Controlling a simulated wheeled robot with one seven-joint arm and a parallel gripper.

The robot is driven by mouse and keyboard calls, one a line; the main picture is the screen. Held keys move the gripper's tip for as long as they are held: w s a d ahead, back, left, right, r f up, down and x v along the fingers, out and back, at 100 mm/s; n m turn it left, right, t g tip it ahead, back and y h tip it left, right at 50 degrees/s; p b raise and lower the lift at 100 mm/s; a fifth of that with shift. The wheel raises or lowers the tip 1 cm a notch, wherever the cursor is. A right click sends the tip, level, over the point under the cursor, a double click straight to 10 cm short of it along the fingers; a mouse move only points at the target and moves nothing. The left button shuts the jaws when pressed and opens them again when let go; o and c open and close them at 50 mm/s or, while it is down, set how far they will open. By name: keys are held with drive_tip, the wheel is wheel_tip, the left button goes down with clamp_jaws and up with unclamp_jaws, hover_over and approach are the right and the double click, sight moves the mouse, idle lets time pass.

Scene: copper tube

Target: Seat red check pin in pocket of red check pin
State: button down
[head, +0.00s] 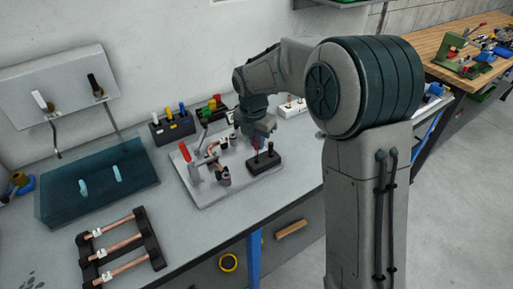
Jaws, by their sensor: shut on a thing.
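My gripper (261,136) points down over the small black block (264,163) at the right end of the grey fixture plate. It is shut on the red check pin (256,144), which shows as a small red piece below the fingers. The pin is just above or touching the block; I cannot tell which. The pocket is too small to make out. Another small upright piece (270,148) shows at the block's top, close to the fingers.
The grey plate (215,192) carries a bent copper tube (213,150) and a red-handled clamp (185,152) left of my gripper. Black racks with coloured handles (172,127) stand behind.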

sight(256, 149)
drive_tip(key=shift+f+p, duration=0.35)
drive_tip(key=shift+f, duration=1.7)
drive_tip(key=shift+f, duration=0.1)
drive_tip(key=c, duration=1.4)
unclamp_jaws()
drive_tip(key=shift+c, duration=0.2)
wheel_tip(256, 149, up, 12)
drive_tip(key=s, duration=0.1)
drive_tip(key=s+d+r+m+t, duration=0.1)
drive_tip(key=s+d+r+m, duration=0.2)
drive_tip(key=s+d+m, duration=0.9)
drive_tip(key=s+d+f+m, duration=0.1)
drive_tip(key=s+d+m, duration=0.1)
drive_tip(key=s+m, duration=0.4)
drive_tip(key=s+d+f+m+t, duration=0.1)
drive_tip(key=s+f+m, duration=0.1)
drive_tip(key=s+m, duration=0.5)
drive_tip(key=m+b, duration=0.1)
drive_tip(key=m, duration=0.3)
drive_tip(key=shift+d+f+y, duration=0.25)
drive_tip(key=shift+d+y, duration=0.1)
drive_tip(key=shift+y, duration=0.05)
